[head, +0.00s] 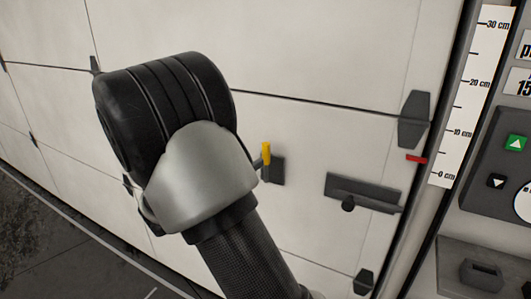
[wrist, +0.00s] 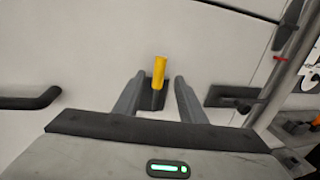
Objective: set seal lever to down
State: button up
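The seal lever appears to be the yellow-ended lever (head: 266,152) on a small dark plate (head: 276,171) on the pale panelled wall. Its yellow end points up in the head view. In the wrist view the yellow lever (wrist: 159,72) stands upright in the picture, in line with the gap between my fingers. My gripper (wrist: 160,78) is open, one finger to each side of the lever. I cannot tell whether either finger touches it or how deep it sits between them. In the head view my arm hides the gripper.
A dark latch plate with a bar (head: 363,193) is right of the lever. Farther right are a centimetre scale (head: 466,110), a red marker (head: 416,159) and a control panel with an up button (head: 516,143). A dark curved handle (wrist: 32,101) is at the left in the wrist view.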

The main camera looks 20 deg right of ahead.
aim_at(263, 152)
jog(key=x, duration=0.8)
jog(key=shift+w+d+b, duration=0.15)
jog(key=shift+d+b, duration=0.1)
jog(key=shift+b, duration=0.05)
grip_shut()
